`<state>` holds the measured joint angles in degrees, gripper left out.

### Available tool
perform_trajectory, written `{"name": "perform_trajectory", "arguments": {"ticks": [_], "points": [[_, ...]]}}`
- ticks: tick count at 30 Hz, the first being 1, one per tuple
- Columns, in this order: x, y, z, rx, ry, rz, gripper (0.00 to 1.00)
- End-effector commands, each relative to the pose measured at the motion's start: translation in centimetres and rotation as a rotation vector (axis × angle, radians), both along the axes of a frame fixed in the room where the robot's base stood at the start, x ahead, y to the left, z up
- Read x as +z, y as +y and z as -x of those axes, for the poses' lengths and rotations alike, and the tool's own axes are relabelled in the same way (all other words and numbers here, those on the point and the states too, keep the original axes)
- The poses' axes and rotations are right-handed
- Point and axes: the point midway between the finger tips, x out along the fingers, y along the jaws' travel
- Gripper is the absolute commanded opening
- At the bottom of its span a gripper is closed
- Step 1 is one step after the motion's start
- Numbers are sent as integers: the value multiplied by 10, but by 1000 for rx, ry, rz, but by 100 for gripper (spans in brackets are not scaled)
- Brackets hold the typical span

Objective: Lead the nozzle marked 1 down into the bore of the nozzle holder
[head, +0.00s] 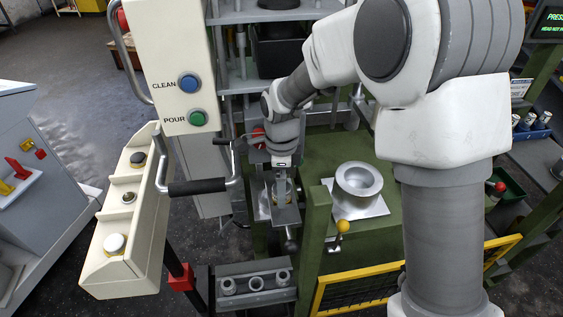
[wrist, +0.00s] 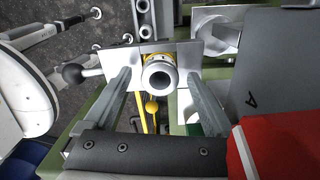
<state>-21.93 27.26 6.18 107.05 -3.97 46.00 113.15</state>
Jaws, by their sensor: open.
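A pale metal nozzle (wrist: 158,82) with a dark bore stands at a flat plate in the wrist view, with a yellow band partly showing behind its rim. I cannot read a number on it. The plate, the nozzle holder (wrist: 188,54), has a ball-ended lever at its left. The holder (head: 287,217) also shows in the head view, under my gripper (head: 281,192). My gripper (wrist: 160,72) is open, one finger on each side of the nozzle, with gaps visible between. How deep the nozzle sits in the bore is hidden.
A rack (head: 255,297) with several round pieces stands below in the head view. A flanged metal cup (head: 358,183) is on the green bench right of the holder. A yellow-knobbed lever (head: 342,227) and a control panel (head: 170,80) with a black handle are close by.

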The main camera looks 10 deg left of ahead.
Motion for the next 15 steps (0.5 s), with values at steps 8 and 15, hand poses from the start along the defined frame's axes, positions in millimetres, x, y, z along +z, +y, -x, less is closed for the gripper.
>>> {"name": "perform_trajectory", "arguments": {"ticks": [8,15], "points": [[59,1,-1,0,-7,-5,90],[117,1,-1,0,-6,-4,90]]}}
